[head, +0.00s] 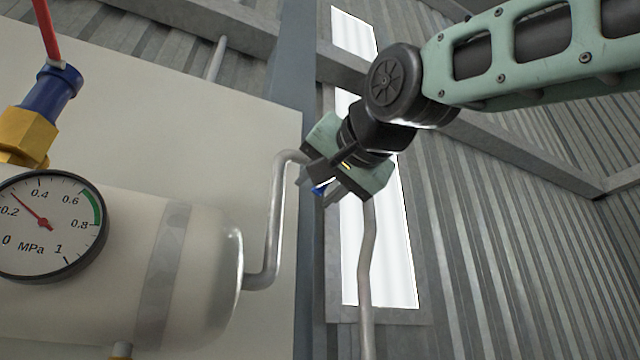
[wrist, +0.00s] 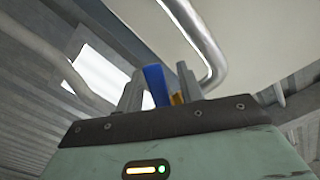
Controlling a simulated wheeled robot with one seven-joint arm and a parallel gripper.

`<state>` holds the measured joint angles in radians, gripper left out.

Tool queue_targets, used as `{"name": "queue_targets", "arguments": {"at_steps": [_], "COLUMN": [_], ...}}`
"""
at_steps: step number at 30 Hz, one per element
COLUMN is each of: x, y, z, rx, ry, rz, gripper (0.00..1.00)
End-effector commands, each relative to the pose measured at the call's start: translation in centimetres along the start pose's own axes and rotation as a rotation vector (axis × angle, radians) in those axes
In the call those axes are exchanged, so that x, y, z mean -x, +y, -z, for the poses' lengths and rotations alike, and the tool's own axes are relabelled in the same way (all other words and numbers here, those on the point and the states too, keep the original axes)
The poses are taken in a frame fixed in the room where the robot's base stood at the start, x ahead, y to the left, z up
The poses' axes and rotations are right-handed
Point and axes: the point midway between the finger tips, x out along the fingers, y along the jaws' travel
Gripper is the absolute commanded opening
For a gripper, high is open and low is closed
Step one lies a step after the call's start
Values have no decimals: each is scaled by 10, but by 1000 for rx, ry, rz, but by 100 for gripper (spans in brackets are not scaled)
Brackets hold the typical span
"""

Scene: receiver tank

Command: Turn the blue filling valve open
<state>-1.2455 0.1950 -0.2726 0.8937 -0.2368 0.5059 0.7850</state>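The blue filling valve handle (wrist: 156,84) shows in the wrist view between the two fingers of my gripper (wrist: 160,88). A small yellow part (wrist: 177,99) shows beside it, near the right finger. The blue handle looks close to the left finger, with a gap to the right finger; I cannot tell whether it touches either. In the head view my gripper (head: 322,187) is in front of the window, right of the tank, with only a bit of the blue handle (head: 320,189) showing at its fingers. The rest of the valve is hidden by my gripper.
A white tank (head: 205,250) with a pressure gauge (head: 45,225) stands at the left. A blue and yellow fitting (head: 45,110) with a red lever (head: 47,28) is above it. A bent grey pipe (head: 272,215) runs from the tank's end towards my gripper; another pipe (head: 367,270) runs below it.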

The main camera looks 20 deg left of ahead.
Motion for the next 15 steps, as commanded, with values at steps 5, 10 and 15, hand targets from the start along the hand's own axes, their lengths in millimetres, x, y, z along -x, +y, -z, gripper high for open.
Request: {"name": "queue_targets", "arguments": {"at_steps": [5, 10, 15], "x": [2, 20, 58], "y": [0, 1, 3], "z": [-1, -4, -6], "rx": [0, -1, -1], "ry": [-1, 1, 2], "rz": [0, 3, 4], "gripper": [37, 37, 37]}}
